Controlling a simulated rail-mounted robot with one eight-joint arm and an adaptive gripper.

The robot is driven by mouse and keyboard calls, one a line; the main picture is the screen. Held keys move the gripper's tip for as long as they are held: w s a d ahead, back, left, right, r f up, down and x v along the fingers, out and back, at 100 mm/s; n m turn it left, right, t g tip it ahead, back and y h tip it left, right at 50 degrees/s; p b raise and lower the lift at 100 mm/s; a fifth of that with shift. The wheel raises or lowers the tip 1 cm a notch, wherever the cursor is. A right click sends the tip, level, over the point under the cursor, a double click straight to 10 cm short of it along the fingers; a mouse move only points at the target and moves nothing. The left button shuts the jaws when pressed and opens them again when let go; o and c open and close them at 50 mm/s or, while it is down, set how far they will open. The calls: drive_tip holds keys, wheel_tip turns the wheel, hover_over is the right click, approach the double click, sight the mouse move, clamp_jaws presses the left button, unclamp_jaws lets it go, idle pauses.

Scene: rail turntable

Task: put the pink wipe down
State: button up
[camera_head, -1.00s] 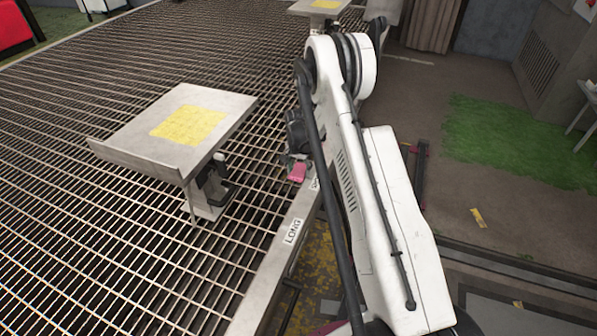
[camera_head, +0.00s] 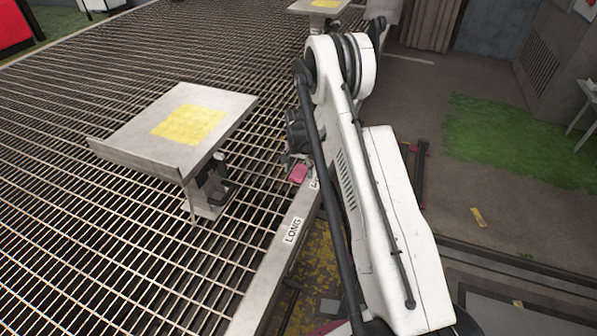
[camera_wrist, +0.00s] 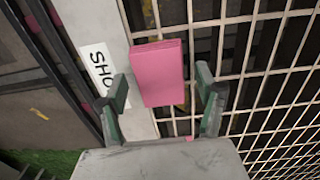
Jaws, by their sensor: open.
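The pink wipe (camera_head: 298,173) is a flat pink block at the inner edge of the metal rim, by the grating. In the wrist view the pink wipe (camera_wrist: 158,75) overlaps the rim and the grating and lies beyond the fingertips. My gripper (camera_wrist: 163,90) is open, with one finger on each side of the wipe's lower part and visible gaps at both sides. In the head view my gripper (camera_head: 289,160) is small and partly hidden by my arm. Whether the wipe rests flat is hard to tell.
A metal plate with a yellow square (camera_head: 126,136) stands on a post above the grating (camera_head: 110,240). The rim carries a LONG label (camera_head: 292,230) and, in the wrist view, a partly hidden label (camera_wrist: 103,70) starting SHO. Another plate (camera_head: 318,6) stands at the back.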

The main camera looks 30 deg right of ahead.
wheel_tip(320, 180, up, 13)
drive_tip(key=p, duration=0.4)
wheel_tip(320, 180, up, 16)
drive_tip(key=n+t, duration=0.2)
hover_over(298, 172)
drive_tip(key=s+a, duration=0.4)
drive_tip(key=a, duration=0.2)
drive_tip(key=s+a+r+n+t, duration=0.25)
drive_tip(key=s+a+r, duration=0.35)
drive_tip(key=s+r, duration=0.5)
drive_tip(key=s+a+r+n+t, duration=0.1)
drive_tip(key=s+a+r, duration=0.1)
drive_tip(key=s, duration=0.5)
drive_tip(key=s+a+r+n+t, duration=0.1)
drive_tip(key=s+a+n, duration=0.1)
drive_tip(key=s+a, duration=0.2)
drive_tip(key=s+a+r+n+t, duration=0.1)
drive_tip(key=s+a+r+n, duration=0.1)
drive_tip(key=s, duration=0.9)
drive_tip(key=shift+a+r, duration=0.35)
drive_tip(key=shift+a, duration=0.05)
drive_tip(key=shift+s+r+n, duration=0.1)
drive_tip(key=shift+n, duration=0.15)
wheel_tip(298, 172, up, 14)
drive_tip(key=p, duration=1.4)
